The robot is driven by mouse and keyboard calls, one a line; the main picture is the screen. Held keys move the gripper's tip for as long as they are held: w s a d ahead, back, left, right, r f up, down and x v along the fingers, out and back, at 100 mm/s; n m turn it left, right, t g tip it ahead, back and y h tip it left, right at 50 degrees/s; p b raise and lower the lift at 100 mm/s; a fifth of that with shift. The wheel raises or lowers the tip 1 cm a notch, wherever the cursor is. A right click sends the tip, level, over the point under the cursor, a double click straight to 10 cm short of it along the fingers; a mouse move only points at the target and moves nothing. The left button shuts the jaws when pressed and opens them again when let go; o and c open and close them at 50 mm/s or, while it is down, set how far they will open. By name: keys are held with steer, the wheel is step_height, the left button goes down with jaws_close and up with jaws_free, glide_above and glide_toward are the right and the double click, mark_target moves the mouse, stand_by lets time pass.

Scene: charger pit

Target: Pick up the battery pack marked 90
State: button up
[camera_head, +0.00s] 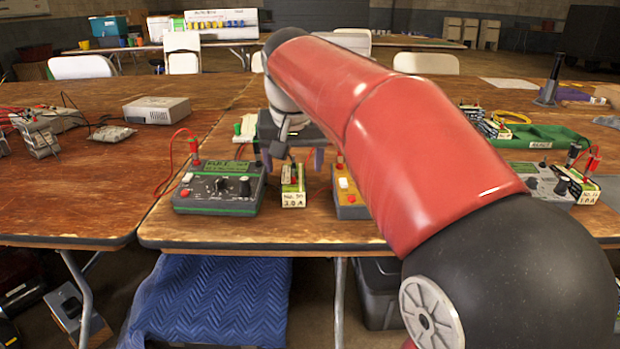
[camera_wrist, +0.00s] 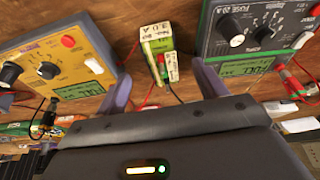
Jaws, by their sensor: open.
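A small pale-and-green battery pack (camera_head: 292,197) stands near the front edge of the table, its front label small and seeming to read 90. In the wrist view the same pack (camera_wrist: 156,40) shows a label and a second labelled part nearer the camera, with red and dark leads close by. My gripper (camera_head: 292,160) is above and just behind the pack's front face. Its two purple fingers are apart, and in the wrist view the gripper (camera_wrist: 161,72) has one finger on each side of the pack's line. I cannot tell whether the fingers touch it.
A grey-green meter (camera_head: 220,187) stands left of the pack; it shows at right in the wrist view. A yellow meter (camera_head: 349,190) stands close on the right. Another labelled pack (camera_head: 586,191) and a grey meter (camera_head: 543,183) are farther right. Loose leads run behind.

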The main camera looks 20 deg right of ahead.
mark_target(293, 174)
steer(key=shift+w+d+r, duration=0.1)
steer(key=shift+w+d, duration=0.05)
steer(key=shift+w, duration=0.35)
steer(key=shift+w+d+r, duration=0.1)
steer(key=shift+w, duration=0.4)
steer(key=x, duration=0.7)
steer(key=shift+w+f+b, duration=0.15)
steer(key=shift+w+b, duration=0.2)
jaws_close()
